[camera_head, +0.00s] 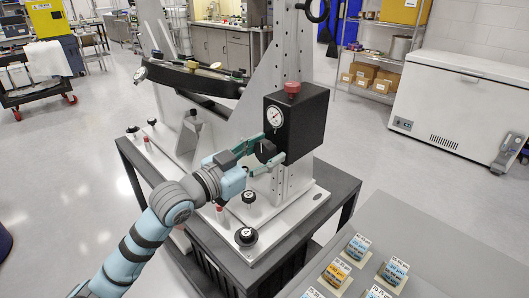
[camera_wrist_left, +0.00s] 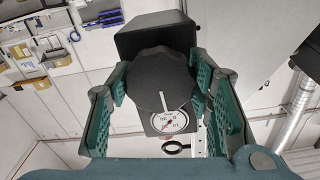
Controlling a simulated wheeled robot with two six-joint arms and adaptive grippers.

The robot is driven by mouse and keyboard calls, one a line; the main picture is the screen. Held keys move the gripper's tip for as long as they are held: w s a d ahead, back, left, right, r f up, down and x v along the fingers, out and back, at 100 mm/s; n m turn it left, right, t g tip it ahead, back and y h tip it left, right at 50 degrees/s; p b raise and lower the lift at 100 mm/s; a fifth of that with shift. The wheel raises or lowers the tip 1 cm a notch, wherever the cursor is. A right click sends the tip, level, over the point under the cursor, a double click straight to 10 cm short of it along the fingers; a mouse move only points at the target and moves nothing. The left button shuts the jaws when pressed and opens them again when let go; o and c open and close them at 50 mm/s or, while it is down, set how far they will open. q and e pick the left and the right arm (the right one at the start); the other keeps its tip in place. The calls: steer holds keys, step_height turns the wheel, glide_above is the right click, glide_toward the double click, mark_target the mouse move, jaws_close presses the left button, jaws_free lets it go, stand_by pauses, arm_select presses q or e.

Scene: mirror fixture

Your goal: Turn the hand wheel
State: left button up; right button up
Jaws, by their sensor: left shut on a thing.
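The hand wheel (camera_wrist_left: 160,82) is a black, scalloped knob with a white line on it, on the front of a black box (camera_head: 307,118). In the head view the hand wheel (camera_head: 264,151) is partly hidden by my fingers. My left gripper (camera_head: 270,149) comes from the lower left and is shut on the hand wheel. In the left wrist view the green finger pads of my left gripper (camera_wrist_left: 161,92) stand on either side of the wheel. A round white dial gauge (camera_head: 274,116) sits on the box beside the wheel; it also shows in the wrist view (camera_wrist_left: 169,121). My right gripper is out of view.
The box is on a grey upright (camera_head: 293,57) of a fixture on a dark table (camera_head: 331,209). A curved mirror frame (camera_head: 192,80) is at its left. Black knobs (camera_head: 246,236) stand on the base plate. A grey table (camera_head: 434,253) with labelled blocks is at lower right.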

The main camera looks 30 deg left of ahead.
mark_target(274, 106)
arm_select(q)
steer(key=m+p, duration=0.1)
steer(key=m, duration=0.1)
steer(key=shift+m, duration=1.4)
steer(key=o, duration=1.2)
steer(key=shift+w, duration=0.1)
steer(key=shift+c, duration=0.2)
step_height(274, 106, up, 10)
